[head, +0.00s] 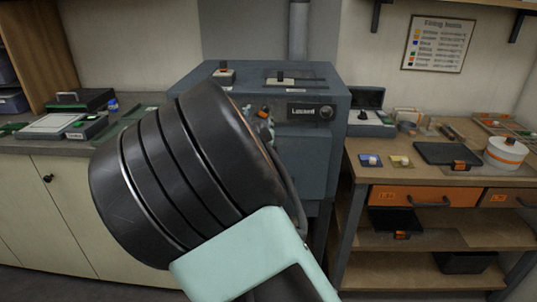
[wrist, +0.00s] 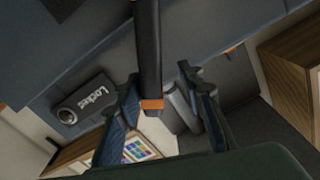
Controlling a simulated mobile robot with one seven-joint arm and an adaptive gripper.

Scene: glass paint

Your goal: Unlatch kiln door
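The kiln (head: 330,150) is a blue-grey metal box in the middle of the head view. A panel marked "Locked" (head: 303,112) with a round knob is on its front; it also shows in the wrist view (wrist: 88,102). In the wrist view a dark bar with an orange end (wrist: 150,60), apparently the latch handle, reaches down between the fingers of my gripper (wrist: 163,110). The fingers are apart, with a gap visible on the bar's right side; contact on the left is unclear. In the head view my arm hides much of the kiln front and most of the gripper.
A wooden workbench (head: 440,166) with orange drawers stands right of the kiln, holding a white round container (head: 506,153) and small trays. A counter (head: 60,146) with cases is on the left. A firing chart (head: 438,44) hangs on the wall.

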